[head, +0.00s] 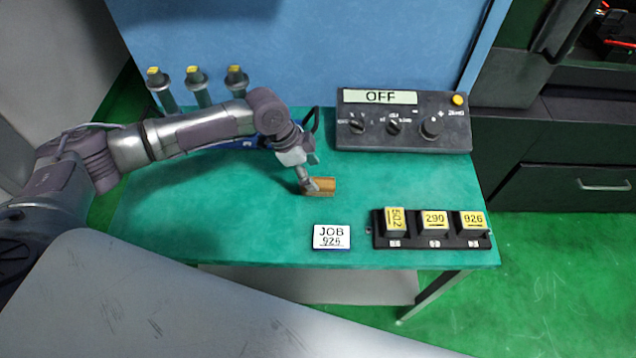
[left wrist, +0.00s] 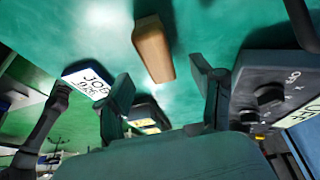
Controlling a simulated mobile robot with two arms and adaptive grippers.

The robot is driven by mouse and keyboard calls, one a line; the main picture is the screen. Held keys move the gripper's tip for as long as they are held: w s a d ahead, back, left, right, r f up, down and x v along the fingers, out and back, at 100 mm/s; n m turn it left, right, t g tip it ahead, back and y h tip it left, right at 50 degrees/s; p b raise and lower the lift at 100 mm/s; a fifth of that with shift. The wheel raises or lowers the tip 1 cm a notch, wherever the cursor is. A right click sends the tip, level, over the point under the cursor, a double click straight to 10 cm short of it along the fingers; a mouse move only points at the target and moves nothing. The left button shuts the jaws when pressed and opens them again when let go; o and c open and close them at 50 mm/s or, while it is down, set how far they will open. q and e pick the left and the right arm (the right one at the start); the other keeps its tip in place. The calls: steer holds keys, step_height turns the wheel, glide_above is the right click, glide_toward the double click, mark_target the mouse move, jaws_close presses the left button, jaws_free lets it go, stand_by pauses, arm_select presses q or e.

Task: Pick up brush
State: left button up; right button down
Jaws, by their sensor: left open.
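The brush, a tan wooden block-like piece (head: 322,186), lies on the green table top in the head view. Bristles cannot be made out. It also shows in the left wrist view (left wrist: 153,48), beyond the fingertips and lined up with the gap between them. My left gripper (head: 308,184) is right at the brush in the head view, covering part of its left end. In the left wrist view its two fingers (left wrist: 160,74) are apart, with nothing held between them. Whether a finger touches the brush cannot be told. My right gripper is not in view.
A control box (head: 402,120) reading OFF stands at the back right. A black holder (head: 432,243) with three yellow-labelled blocks and a JOB 926 card (head: 331,237) lie at the front. Three yellow-topped posts (head: 198,88) stand back left. The table (head: 200,215) is clear at front left.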

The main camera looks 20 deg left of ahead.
mark_target(317, 181)
arm_select(q)
steer(key=p+x, duration=0.1)
steer(key=x, duration=0.2)
steer(key=shift+s+d+f, duration=0.1)
steer(key=shift+f, duration=0.2)
steer(key=shift+d+f, duration=0.1)
steer(key=shift+f, duration=0.4)
steer(key=c, duration=0.6)
jaws_close()
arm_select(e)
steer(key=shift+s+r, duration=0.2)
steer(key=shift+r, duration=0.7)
